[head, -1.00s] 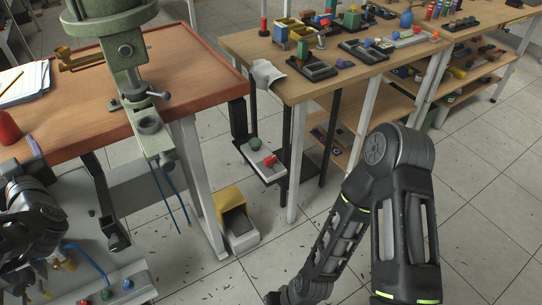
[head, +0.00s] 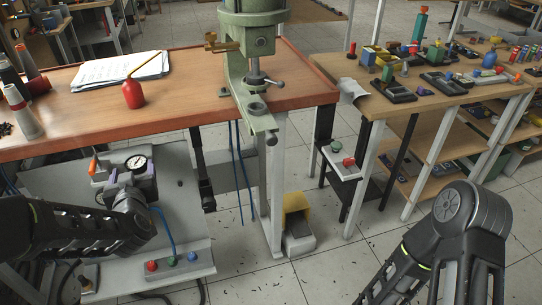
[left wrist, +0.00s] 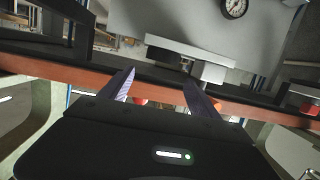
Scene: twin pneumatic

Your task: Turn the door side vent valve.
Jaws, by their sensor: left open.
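An orange-tipped lever (head: 93,165) stands left of the gauge. I cannot tell for certain which part is the door side vent valve. My left gripper (left wrist: 157,78) has its two purple-grey fingers apart, with nothing held between them. In the head view my left arm reaches in from the left, and its wrist covers part of the unit. The gauge also shows in the left wrist view (left wrist: 235,8), above right of the fingers, with a pale metal block (left wrist: 210,72) below it.
Red, green and blue buttons (head: 172,261) sit on a grey strip in front. A green press (head: 255,60) stands on the wooden table (head: 200,95), with a red oil can (head: 133,94) and papers (head: 120,69). A crowded side table (head: 415,106) stands right. My right arm crosses the lower right.

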